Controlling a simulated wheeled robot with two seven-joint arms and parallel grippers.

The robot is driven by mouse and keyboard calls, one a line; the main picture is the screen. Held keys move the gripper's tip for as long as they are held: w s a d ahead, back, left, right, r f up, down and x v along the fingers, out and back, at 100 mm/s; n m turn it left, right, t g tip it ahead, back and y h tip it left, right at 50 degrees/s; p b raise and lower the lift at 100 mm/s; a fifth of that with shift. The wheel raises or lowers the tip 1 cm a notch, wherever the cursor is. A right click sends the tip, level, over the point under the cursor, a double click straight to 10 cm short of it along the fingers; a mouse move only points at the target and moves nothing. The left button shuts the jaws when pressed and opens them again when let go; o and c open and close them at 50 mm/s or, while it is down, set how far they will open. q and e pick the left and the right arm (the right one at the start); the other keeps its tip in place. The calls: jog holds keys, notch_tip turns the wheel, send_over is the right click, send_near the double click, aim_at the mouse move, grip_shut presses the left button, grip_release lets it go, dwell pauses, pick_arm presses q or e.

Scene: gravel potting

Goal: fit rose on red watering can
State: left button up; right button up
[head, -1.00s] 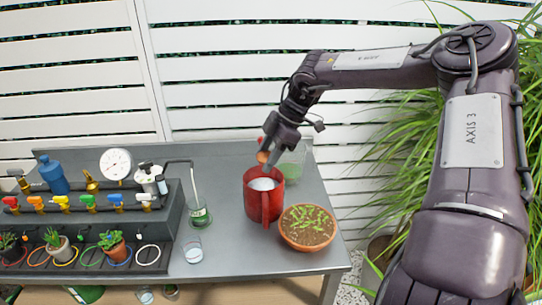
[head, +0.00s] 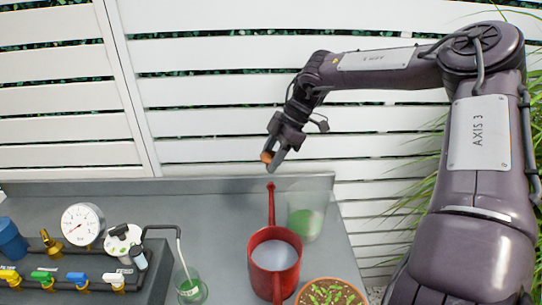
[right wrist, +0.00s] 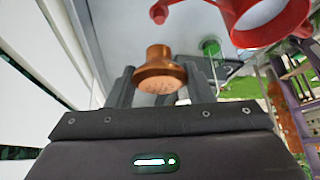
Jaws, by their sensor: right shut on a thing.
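The red watering can (head: 275,255) stands upright on the grey table, with pale liquid inside. Its thin spout (head: 270,205) points to the back of the table and ends in a small tip; the spout tip (right wrist: 158,13) also shows in the right wrist view, as does the can's body (right wrist: 265,20). My right gripper (head: 272,164) is shut on the copper rose (head: 266,157), just above and beyond the spout tip in the head view. In the right wrist view the rose (right wrist: 160,72) sits between the fingers, apart from the spout, its perforated face toward the camera. My left gripper is not in view.
A clear container with green contents (head: 305,222) stands right of the spout. A terracotta pot with seedlings (head: 330,292) is at front right. A gauge (head: 82,224), coloured valves and a small glass (head: 192,291) are at left. A white slatted fence rises behind the table.

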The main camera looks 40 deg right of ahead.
jog(key=shift+r, duration=0.15)
jog(key=shift+s+a+r, duration=0.1)
jog(key=shift+s+a+f+b, duration=0.15)
jog(key=shift+f+b, duration=1.2)
jog(key=shift+f, duration=0.6)
jog(key=shift+f+b, duration=0.5)
jog(key=shift+f, duration=0.05)
jog(key=shift+f+b, duration=0.7)
jog(key=shift+b, duration=0.1)
dwell(0.4)
jog(key=o, duration=1.5)
